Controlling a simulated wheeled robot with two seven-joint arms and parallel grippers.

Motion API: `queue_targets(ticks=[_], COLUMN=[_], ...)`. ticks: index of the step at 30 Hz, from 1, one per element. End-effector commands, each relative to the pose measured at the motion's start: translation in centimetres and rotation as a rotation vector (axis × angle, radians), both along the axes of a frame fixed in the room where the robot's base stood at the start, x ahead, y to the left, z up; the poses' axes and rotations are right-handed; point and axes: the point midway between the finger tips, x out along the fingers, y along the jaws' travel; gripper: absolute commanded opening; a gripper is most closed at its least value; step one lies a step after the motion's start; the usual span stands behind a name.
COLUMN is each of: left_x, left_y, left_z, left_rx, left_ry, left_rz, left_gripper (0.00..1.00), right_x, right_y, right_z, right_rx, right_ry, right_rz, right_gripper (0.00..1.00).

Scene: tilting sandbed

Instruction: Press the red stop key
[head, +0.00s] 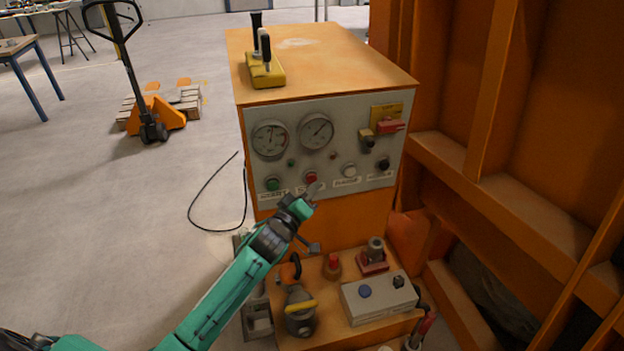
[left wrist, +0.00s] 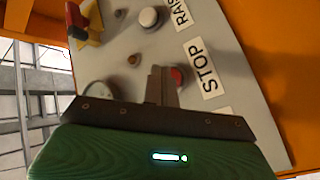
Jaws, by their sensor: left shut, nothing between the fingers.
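The red stop key (head: 311,177) sits on the grey panel of the orange cabinet, in the row below the two gauges. In the left wrist view the red key (left wrist: 177,77) shows beside the STOP label (left wrist: 202,68), partly hidden behind my fingers. My left gripper (head: 314,189) is shut and empty, with its tips just below and in front of the key. In the left wrist view its fingertips (left wrist: 163,72) overlap the key's edge; I cannot tell whether they touch it. My right gripper is not in view.
A green key (head: 272,184) is left of the red key, and a white key (head: 349,170) and a black knob (head: 383,164) are right of it. A red-handled switch (head: 390,126) is above. A grey box (head: 379,297) stands on the lower ledge. Orange frame walls close the right side.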

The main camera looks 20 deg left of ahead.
Motion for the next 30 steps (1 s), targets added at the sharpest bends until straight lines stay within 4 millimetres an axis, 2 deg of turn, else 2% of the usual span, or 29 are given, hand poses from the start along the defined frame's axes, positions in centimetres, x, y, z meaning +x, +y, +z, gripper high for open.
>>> queue_targets(ticks=[5, 18, 30], left_x=[-0.6, -3.9, -4.1], left_y=[-0.5, -2.7, -2.8], left_z=[0.1, 0.1, 0.0], left_rx=[-0.003, -0.002, 0.000], left_ry=[0.000, 0.000, -0.001], left_rz=[-0.002, 0.000, -0.001], left_gripper=[0.00, 0.00, 0.00], right_x=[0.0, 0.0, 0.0], right_y=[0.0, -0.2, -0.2], right_z=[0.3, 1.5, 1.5], right_rx=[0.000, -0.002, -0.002], right_ry=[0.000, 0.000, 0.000], right_rz=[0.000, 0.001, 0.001], right_gripper=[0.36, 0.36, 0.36])
